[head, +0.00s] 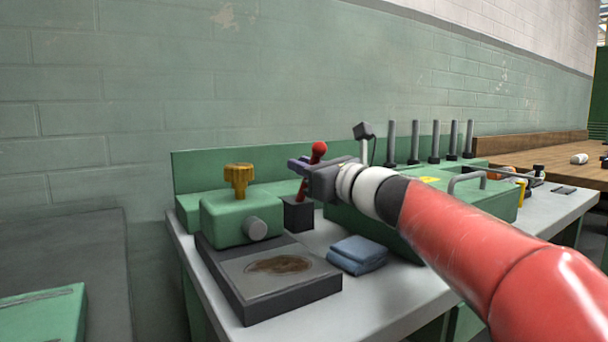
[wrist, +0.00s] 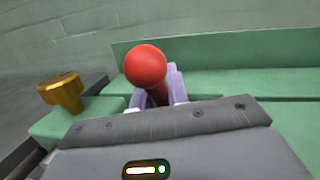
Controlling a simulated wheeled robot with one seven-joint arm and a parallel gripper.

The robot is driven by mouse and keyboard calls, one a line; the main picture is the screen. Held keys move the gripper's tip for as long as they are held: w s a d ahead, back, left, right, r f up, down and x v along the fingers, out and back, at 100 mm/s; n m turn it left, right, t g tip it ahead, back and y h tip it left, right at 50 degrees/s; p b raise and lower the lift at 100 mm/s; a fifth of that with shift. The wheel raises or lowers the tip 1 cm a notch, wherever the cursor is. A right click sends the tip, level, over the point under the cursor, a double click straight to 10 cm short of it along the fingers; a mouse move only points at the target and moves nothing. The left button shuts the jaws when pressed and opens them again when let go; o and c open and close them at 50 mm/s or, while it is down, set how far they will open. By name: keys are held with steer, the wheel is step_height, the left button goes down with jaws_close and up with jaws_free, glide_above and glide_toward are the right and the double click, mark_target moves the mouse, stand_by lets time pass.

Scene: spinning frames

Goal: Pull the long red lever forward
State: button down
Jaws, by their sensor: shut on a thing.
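The long red lever (head: 318,150) rises from a dark box-shaped base (head: 298,214) on the bench and leans to the right at its top in the head view. It ends in a round red ball, which fills the middle of the wrist view (wrist: 145,66). My gripper (head: 300,166) is shut on the lever's shaft just below the ball. In the wrist view the purple fingers of my gripper (wrist: 158,88) stand on both sides of the shaft. The gripped part of the shaft is mostly hidden by the fingers.
A green block with a yellow knob (head: 239,178) stands left of the lever, behind a dark stained plate (head: 280,268). A folded blue cloth (head: 358,253) lies in front. A green machine with several upright posts (head: 436,142) stands to the right. A wall closes off the back.

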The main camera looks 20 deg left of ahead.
steer(key=shift+f, duration=0.1)
steer(key=c, duration=1.4)
jaws_free()
steer(key=shift+o, duration=0.2)
steer(key=shift+d, duration=0.1)
steer(key=r+b+v, duration=0.1)
steer(key=v, duration=0.6)
steer(key=shift+s+d+f, duration=0.25)
steer(key=shift+d+f, duration=0.05)
steer(key=shift+f, duration=0.2)
